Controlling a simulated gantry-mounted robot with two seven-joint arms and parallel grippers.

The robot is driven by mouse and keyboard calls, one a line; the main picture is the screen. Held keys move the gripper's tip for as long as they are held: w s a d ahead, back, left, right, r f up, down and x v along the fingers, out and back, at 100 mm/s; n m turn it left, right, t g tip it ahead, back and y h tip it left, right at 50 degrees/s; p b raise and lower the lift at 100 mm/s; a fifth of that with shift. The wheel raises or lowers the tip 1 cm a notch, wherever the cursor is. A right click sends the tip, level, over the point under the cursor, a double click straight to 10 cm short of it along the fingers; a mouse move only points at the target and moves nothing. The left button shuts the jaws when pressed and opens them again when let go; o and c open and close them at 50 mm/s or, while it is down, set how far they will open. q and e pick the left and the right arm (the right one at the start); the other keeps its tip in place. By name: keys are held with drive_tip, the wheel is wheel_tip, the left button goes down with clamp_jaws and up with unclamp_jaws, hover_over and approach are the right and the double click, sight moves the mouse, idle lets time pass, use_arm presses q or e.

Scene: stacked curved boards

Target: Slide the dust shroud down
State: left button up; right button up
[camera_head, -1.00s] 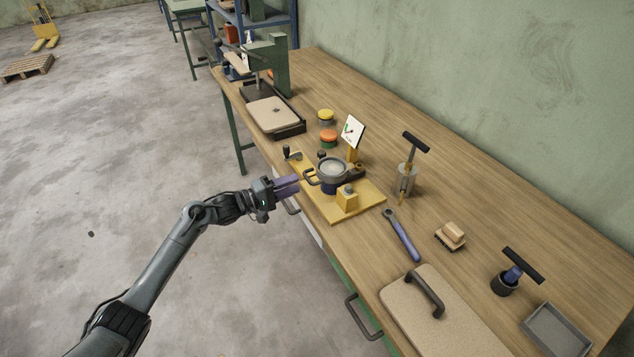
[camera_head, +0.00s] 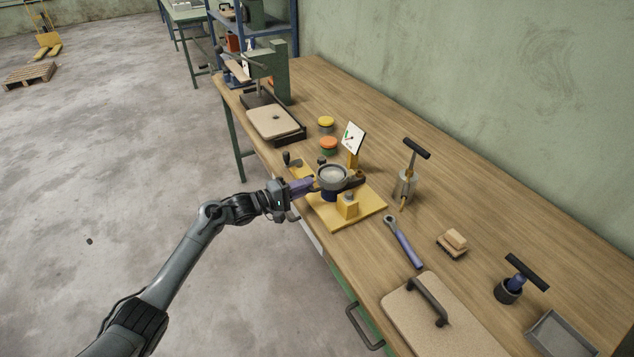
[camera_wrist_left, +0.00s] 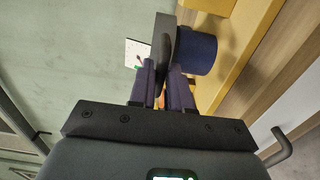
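The dust shroud appears to be the grey ring-shaped collar (camera_head: 333,176) around a dark blue cylinder (camera_head: 328,195) on a yellow fixture plate (camera_head: 368,212). Its dark loop handle juts out on the left side. My left gripper (camera_head: 309,186) is at this handle, level with the collar. In the left wrist view, the dark handle (camera_wrist_left: 164,55) lies between the two purple fingers (camera_wrist_left: 165,88), and the blue cylinder (camera_wrist_left: 197,52) is just beyond. Whether the fingers press on the handle cannot be told. My right gripper is out of view.
A gauge card (camera_head: 352,138) stands behind the collar and a yellow block (camera_head: 347,207) in front. A pump-like tool (camera_head: 405,186), a blue-handled wrench (camera_head: 403,243) and a board with a handle (camera_head: 445,315) lie to the right.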

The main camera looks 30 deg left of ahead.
use_arm(q)
clamp_jaws()
drive_tip(key=shift+f, duration=0.2)
drive_tip(key=shift+f+b, duration=0.5)
drive_tip(key=shift+f, duration=0.85)
drive_tip(key=shift+o, duration=2.3)
unclamp_jaws()
